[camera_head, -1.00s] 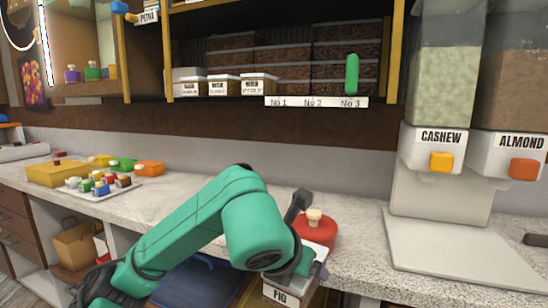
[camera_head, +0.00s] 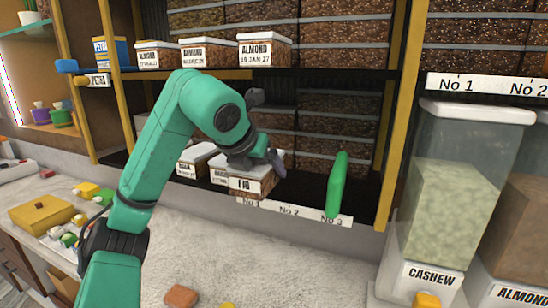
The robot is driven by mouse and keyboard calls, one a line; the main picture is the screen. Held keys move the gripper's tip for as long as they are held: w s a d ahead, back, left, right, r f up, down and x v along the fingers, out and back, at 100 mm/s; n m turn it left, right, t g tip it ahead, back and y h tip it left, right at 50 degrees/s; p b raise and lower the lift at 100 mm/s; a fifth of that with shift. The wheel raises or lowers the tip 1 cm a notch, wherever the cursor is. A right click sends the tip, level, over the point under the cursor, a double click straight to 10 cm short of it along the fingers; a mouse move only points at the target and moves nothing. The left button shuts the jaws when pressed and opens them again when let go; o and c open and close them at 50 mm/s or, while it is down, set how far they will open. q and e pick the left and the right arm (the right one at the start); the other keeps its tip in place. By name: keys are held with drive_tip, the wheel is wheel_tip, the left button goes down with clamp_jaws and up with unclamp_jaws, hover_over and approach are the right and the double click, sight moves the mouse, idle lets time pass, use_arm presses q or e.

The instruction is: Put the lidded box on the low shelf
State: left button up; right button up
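The lidded box (camera_head: 249,186) is clear with a white lid, dark contents and a FIG label. It is at the front edge of the low shelf (camera_head: 310,192), right of two other lidded boxes. My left gripper (camera_head: 262,163) is over its top and appears shut on it. I cannot tell whether the box's base touches the shelf. The lid is partly hidden by the gripper. My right gripper is not in view.
A green upright bar (camera_head: 337,187) stands at the shelf front near No 3. Stacked dark-filled boxes (camera_head: 335,130) fill the shelf's back. ALMOND boxes (camera_head: 208,53) sit on the shelf above. A CASHEW dispenser (camera_head: 450,190) stands at right. Bare shelf shows right of the FIG box.

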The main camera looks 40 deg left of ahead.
use_arm(q)
drive_tip(key=w+a+p, duration=0.1)
drive_tip(key=w, duration=0.1)
drive_tip(key=w+a+p, duration=0.1)
drive_tip(key=w, duration=0.2)
drive_tip(key=w+a+p, duration=0.1)
drive_tip(key=w, duration=0.2)
drive_tip(key=shift+w, duration=0.1)
wheel_tip(320, 180, down, 3)
drive_tip(key=shift+f, duration=0.25)
drive_tip(key=shift+w+a+f, duration=0.1)
